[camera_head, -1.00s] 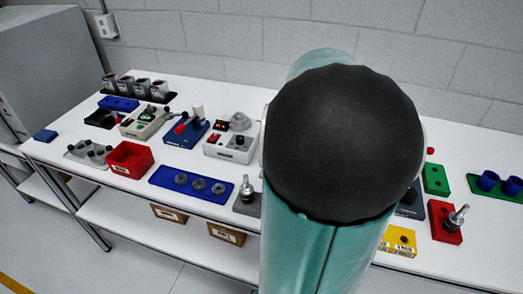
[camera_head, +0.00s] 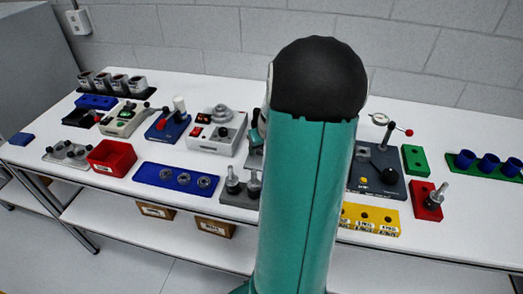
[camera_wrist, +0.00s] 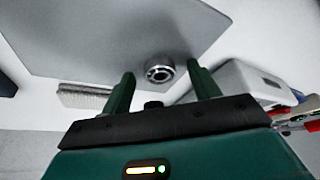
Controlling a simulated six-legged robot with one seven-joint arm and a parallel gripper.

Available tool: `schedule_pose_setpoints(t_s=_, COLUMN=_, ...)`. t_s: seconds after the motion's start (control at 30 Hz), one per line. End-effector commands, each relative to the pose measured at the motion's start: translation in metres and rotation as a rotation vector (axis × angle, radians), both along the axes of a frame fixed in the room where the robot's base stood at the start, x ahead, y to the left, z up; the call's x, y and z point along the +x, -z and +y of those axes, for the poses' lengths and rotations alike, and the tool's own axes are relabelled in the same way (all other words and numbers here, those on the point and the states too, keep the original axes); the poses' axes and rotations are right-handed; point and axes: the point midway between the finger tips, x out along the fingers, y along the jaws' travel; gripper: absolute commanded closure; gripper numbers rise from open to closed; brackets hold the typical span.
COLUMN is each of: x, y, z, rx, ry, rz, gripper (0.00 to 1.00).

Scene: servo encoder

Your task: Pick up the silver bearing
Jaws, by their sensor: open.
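A silver bearing (camera_wrist: 160,68), a ring with a dark inside, shows in the wrist view against a flat grey surface (camera_wrist: 100,40). My gripper (camera_wrist: 162,80) is open, with one green finger to the left of the bearing and one to its right. I see no finger touching it, and the depth between them is hard to judge. In the head view my own arm hides the gripper and this bearing. Several grey rings sit on a blue tray (camera_head: 147,174) left of my arm there.
In the wrist view a white box (camera_wrist: 250,80) stands close right of the right finger, with red-tipped parts beyond. In the head view the white table holds a red bin (camera_head: 111,157), a grey-white device (camera_head: 218,130), a yellow block (camera_head: 372,218) and a red block (camera_head: 426,203).

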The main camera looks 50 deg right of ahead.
Motion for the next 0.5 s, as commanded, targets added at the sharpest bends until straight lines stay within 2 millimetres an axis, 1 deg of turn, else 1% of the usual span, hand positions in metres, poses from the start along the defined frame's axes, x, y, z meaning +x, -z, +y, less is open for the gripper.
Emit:
schedule_pose_setpoints(t_s=0.17, x=0.0003, y=0.0002, z=-0.0001, rx=0.000, ry=0.000, rz=0.000, gripper=0.39)
schedule_pose_setpoints(t_s=0.2, x=0.0003, y=0.0001, z=0.0000, rx=0.000, ry=0.000, rz=0.000, gripper=0.43)
schedule_pose_setpoints(t_s=0.27, x=0.0003, y=0.0001, z=0.0000, rx=0.000, ry=0.000, rz=0.000, gripper=0.55)
schedule_pose_setpoints(t_s=0.3, x=0.0002, y=0.0000, z=0.0000, rx=0.000, ry=-0.001, rz=0.000, gripper=0.62)
schedule_pose_setpoints(t_s=0.43, x=0.0002, y=0.0001, z=0.0000, rx=0.000, ry=-0.001, rz=0.000, gripper=0.88)
schedule_pose_setpoints(t_s=0.5, x=0.0003, y=-0.0002, z=0.0000, rx=-0.001, ry=-0.001, rz=-0.001, gripper=0.88)
